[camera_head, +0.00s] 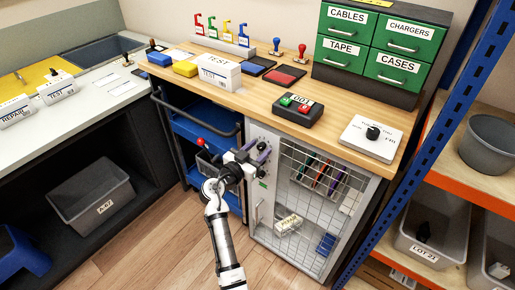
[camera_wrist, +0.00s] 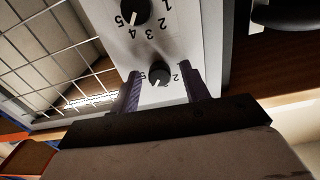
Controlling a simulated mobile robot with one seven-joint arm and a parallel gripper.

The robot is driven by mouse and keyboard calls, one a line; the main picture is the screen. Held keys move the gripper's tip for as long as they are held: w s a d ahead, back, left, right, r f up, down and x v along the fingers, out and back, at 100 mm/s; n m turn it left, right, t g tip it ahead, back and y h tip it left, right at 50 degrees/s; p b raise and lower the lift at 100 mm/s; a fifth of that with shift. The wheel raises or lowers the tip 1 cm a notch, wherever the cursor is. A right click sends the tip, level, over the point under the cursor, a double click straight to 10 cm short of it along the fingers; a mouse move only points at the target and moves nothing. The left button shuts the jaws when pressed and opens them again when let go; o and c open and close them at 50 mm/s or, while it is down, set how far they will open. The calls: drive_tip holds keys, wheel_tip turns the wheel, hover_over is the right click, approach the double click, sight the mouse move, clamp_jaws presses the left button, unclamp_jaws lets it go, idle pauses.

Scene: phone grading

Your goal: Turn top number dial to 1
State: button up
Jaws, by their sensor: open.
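In the wrist view, a white panel (camera_wrist: 178,32) carries two black round dials with printed numbers that appear upside down. One dial (camera_wrist: 159,73) lies between the purple fingers of my gripper (camera_wrist: 160,70), with a finger on each side and gaps showing. Its numbers are partly hidden. The other dial (camera_wrist: 134,10) is at the top edge of the picture, with 2, 3, 4 and 5 beside it. In the head view, my gripper (camera_head: 258,152) is open at the upper left front of the grey cabinet (camera_head: 257,198) and hides most of the panel.
A wire mesh door (camera_head: 318,200) covers the cabinet's front right of the panel. The wooden worktop (camera_head: 245,105) above holds a box with green and red buttons (camera_head: 298,109). A blue cart (camera_head: 200,133) stands left of my gripper. Blue shelving (camera_head: 440,125) is on the right.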

drive_tip(key=c, duration=1)
